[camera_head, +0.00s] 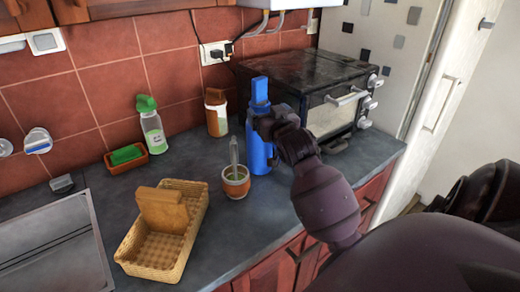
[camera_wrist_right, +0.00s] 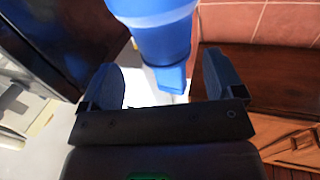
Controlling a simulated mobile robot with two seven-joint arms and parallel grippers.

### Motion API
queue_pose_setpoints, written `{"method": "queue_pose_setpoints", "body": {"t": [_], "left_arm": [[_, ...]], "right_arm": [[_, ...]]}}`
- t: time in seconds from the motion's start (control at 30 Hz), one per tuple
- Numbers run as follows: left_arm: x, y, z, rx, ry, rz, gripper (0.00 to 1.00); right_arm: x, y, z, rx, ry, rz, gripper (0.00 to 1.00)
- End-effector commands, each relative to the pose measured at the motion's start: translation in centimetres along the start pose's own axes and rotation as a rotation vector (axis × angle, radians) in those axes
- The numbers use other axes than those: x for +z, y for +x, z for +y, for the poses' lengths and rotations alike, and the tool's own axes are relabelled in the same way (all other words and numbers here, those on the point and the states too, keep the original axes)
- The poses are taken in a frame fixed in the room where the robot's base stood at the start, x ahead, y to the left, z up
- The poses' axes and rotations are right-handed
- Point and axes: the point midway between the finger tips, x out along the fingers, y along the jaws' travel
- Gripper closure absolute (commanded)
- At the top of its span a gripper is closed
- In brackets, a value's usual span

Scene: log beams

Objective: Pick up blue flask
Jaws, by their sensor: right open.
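The blue flask (camera_head: 259,154) stands upright on the dark counter, left of the black oven. My right gripper (camera_head: 270,122) is at the upper part of the flask and hides some of it. In the right wrist view the blue flask (camera_wrist_right: 158,35) shows at the top, and its narrower end reaches down between the two fingers. My right gripper (camera_wrist_right: 163,82) is open there, with one finger on each side of that part and visible gaps. I cannot tell from the head view whether a finger touches the flask. My left gripper is not in view.
A small cup with a metal straw (camera_head: 236,184) stands close to the flask's left. A wicker basket (camera_head: 190,229), a green-capped bottle (camera_head: 153,135) and a brown jar (camera_head: 216,115) are farther left. The black oven (camera_head: 310,80) is close on the right.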

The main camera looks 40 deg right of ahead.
Motion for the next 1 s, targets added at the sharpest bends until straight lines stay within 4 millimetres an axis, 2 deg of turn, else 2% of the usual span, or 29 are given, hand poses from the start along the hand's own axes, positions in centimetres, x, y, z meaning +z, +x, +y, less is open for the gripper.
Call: {"method": "queue_pose_setpoints", "body": {"t": [0.3,0.4,0.7,1.0], "left_arm": [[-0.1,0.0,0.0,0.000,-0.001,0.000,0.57],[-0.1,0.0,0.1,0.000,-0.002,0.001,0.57],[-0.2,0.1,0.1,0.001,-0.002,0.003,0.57],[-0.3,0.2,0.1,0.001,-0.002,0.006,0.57]], "right_arm": [[0.1,4.0,-0.6,-0.001,-0.002,0.000,0.13],[0.2,4.7,-0.6,-0.001,-0.002,0.000,0.13],[0.1,5.0,-0.6,-0.001,-0.001,0.001,0.14],[0.2,4.9,-0.5,-0.001,-0.001,0.000,0.60]]}}
